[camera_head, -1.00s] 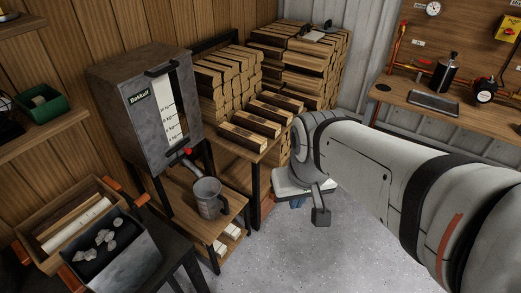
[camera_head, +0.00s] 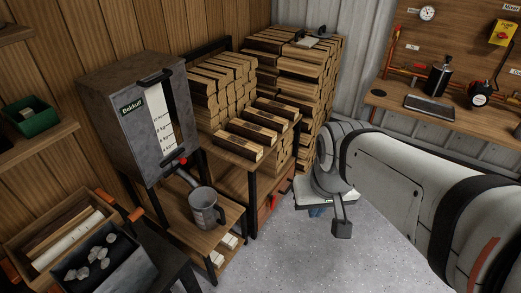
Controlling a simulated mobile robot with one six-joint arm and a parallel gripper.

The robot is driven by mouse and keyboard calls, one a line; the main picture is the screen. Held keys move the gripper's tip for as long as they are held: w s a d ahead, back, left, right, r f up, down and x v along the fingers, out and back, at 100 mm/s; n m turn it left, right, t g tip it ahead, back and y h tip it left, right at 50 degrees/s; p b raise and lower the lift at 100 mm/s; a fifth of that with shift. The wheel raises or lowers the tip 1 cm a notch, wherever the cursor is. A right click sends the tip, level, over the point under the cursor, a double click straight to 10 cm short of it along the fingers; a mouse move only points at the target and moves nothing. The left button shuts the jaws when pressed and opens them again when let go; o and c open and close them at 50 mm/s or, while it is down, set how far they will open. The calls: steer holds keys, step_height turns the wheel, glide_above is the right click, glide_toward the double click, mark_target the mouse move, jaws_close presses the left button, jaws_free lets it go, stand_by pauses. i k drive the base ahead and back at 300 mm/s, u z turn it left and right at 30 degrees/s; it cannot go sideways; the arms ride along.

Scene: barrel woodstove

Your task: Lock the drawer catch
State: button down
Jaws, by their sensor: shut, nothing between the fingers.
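A reddish-brown drawer front (camera_head: 264,212) shows low under the firewood table, partly hidden by the table's black leg. A small red part (camera_head: 274,201) is on or beside it; I cannot tell whether it is the catch.
The firewood table (camera_head: 241,150) carries split logs, with taller stacks behind. A grey dispenser (camera_head: 125,120) and a metal jug (camera_head: 203,208) stand to the left. A workbench (camera_head: 450,118) is at the right. The grey floor (camera_head: 290,262) in front is clear.

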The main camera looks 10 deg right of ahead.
mark_target(274, 200)
steer(key=i, duration=0.95)
